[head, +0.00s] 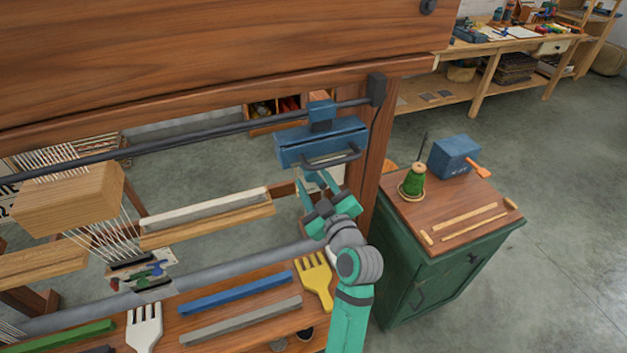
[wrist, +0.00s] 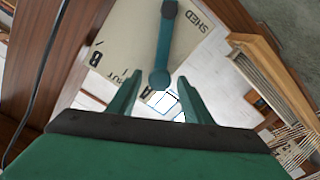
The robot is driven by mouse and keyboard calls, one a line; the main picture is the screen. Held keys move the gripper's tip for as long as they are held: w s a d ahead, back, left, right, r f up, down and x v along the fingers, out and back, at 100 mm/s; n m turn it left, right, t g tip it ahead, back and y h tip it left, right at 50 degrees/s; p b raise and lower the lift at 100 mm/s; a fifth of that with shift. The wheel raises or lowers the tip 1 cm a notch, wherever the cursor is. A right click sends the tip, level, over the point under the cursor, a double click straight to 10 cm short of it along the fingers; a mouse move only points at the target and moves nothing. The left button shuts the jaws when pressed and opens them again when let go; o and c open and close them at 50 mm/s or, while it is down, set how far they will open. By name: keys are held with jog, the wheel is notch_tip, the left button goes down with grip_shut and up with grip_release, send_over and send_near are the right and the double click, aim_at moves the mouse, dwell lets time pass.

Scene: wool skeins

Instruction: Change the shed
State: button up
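The loom has a pale panel (wrist: 125,40) lettered "SHED", with further letters that are only partly readable. A teal lever (wrist: 164,45) with a dark upper end and a rounded lower end stands in front of that panel in the wrist view. My gripper (wrist: 158,96) is open, and its two fingers reach toward the rounded end. I cannot tell whether they touch it. In the head view my gripper (head: 316,186) is just below a blue box (head: 320,143) with a dark handle, hung from the loom's rail. The lever is mostly hidden there.
The loom's wooden post (head: 375,165) stands close to the right of my gripper. A wooden block (head: 70,198) with pale threads is at left. Yellow (head: 316,277) and white (head: 144,325) combs lie on the front board. A green cabinet (head: 425,275) with a spool stands at right.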

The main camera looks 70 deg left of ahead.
jog(key=d, duration=1)
jog(key=shift+d, duration=0.4)
